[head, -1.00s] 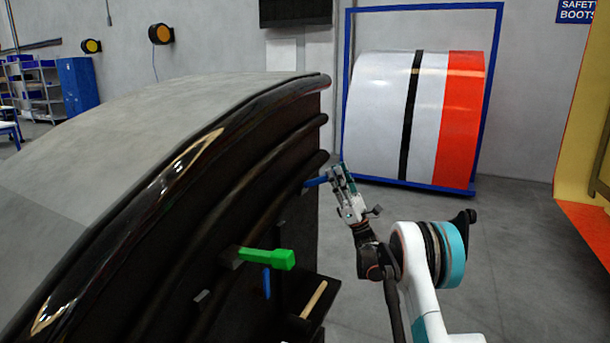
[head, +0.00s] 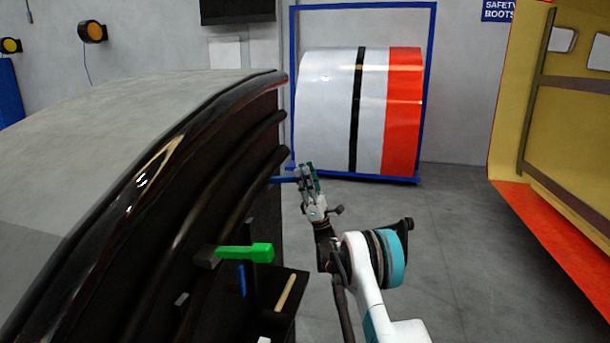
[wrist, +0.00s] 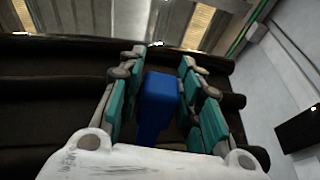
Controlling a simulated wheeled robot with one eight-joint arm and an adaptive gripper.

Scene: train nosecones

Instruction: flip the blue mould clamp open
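The blue mould clamp handle (head: 284,180) sticks out sideways from the edge of the large black-rimmed mould (head: 205,150) in the head view. My gripper (head: 308,170) is at the free end of this handle. In the wrist view, the blue handle (wrist: 161,98) stands between the two teal-padded fingers of my gripper (wrist: 161,85). The fingers are spread on either side of it. Narrow gaps seem to show beside the handle, so I see no firm grip. The clamp's base is hidden.
A striped nosecone in a blue frame (head: 428,90) stands behind. The floor (head: 440,240) at right is clear.

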